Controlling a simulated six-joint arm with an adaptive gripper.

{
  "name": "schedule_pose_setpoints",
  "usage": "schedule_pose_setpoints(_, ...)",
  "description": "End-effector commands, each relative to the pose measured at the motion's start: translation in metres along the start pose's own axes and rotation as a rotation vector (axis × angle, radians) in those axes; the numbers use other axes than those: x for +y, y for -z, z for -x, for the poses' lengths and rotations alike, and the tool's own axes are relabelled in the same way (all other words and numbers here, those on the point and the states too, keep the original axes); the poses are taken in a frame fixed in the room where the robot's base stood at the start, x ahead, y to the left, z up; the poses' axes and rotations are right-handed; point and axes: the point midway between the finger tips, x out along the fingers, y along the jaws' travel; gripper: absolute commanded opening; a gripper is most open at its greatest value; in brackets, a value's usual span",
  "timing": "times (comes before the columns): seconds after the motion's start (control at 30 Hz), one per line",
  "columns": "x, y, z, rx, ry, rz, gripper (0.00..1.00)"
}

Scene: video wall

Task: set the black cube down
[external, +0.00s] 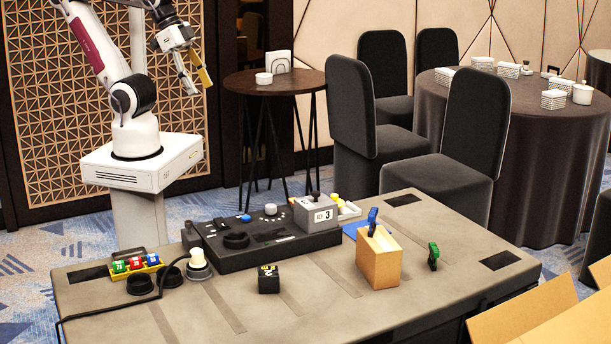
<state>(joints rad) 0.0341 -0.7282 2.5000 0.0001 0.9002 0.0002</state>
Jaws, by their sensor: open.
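The black cube (269,279) rests on the grey table (330,306), in front of the black control console, with white and yellow marks on its top and side. Nothing touches it. My gripper (196,84) is high up at the upper left, well above and behind the table and far from the cube. Its fingers are apart, one pale and one yellow, and nothing shows between them.
A black console (262,240) with a grey box (316,213) stands behind the cube. A cardboard box (379,258) stands right, a green item (433,256) beyond it. Table around the cube is clear.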

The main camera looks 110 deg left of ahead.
Motion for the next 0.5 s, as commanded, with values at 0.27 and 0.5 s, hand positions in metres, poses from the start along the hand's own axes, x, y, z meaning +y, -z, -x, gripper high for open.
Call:
schedule_pose_setpoints(0.27, 0.019, -0.003, -0.025, -0.117, -0.033, -0.077, 0.53)
schedule_pose_setpoints(0.5, 0.036, 0.005, -0.046, -0.207, -0.044, -0.160, 0.53)
